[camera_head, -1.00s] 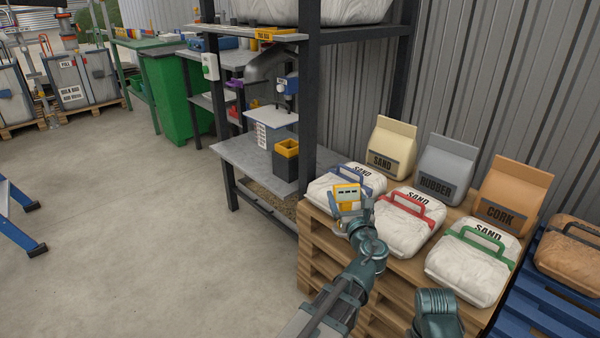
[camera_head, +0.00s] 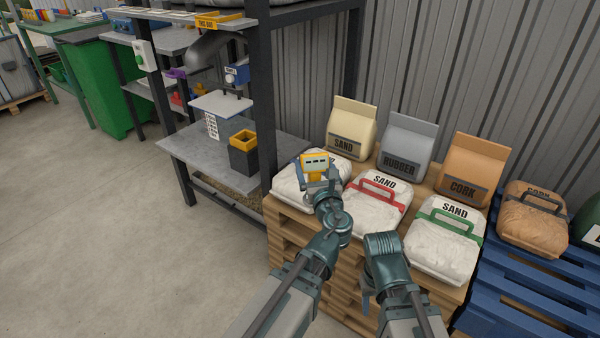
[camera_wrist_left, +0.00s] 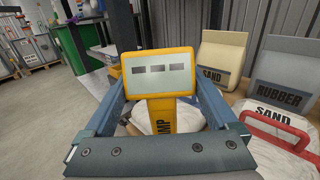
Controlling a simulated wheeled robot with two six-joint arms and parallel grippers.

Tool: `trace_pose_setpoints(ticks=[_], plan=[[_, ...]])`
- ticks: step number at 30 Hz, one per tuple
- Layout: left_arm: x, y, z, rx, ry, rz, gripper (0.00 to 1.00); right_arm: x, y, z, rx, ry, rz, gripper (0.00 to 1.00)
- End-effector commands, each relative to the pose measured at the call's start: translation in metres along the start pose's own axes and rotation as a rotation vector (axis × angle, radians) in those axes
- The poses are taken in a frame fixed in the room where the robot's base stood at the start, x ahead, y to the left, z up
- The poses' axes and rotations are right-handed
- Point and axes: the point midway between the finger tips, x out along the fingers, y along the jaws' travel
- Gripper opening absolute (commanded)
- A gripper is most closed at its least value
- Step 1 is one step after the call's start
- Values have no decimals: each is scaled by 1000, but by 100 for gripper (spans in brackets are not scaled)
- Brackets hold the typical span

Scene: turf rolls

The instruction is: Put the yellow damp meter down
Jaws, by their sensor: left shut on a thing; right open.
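The yellow damp meter (camera_head: 314,166) is in my left gripper (camera_head: 316,178), held over the leftmost white sand bag (camera_head: 290,184) on the wooden pallet. In the left wrist view the meter (camera_wrist_left: 158,72) stands upright between the two fingers, with its grey display facing the camera. My left gripper is shut on it. Whether the meter touches the bag below cannot be told. My right arm (camera_head: 388,262) is at the front of the pallet, its gripper (camera_head: 366,300) pointing down and partly hidden.
Sand bags with red (camera_head: 374,192) and green (camera_head: 448,226) handles lie to the right. Upright sand (camera_head: 350,130), rubber (camera_head: 406,146) and cork (camera_head: 472,170) bags stand behind. A grey shelf (camera_head: 200,152) with a black-yellow bin (camera_head: 243,160) is at left. A blue pallet (camera_head: 515,300) is at right.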

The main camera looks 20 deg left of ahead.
Motion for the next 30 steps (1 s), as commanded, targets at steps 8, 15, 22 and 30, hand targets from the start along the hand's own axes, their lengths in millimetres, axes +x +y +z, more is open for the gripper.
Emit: trace_pose_setpoints(ticks=[8,15,22,30], plan=[[16,-3,0,1,0,-5,15,0,0,0,1,0,1,50],[79,2,-7,1,0,-4,15,7,0,0,0,0,2,50],[132,6,-11,1,0,-5,15,11,-1,-1,-1,0,2,50],[157,10,-13,1,0,-7,15,13,-1,-1,-2,0,1,50]])
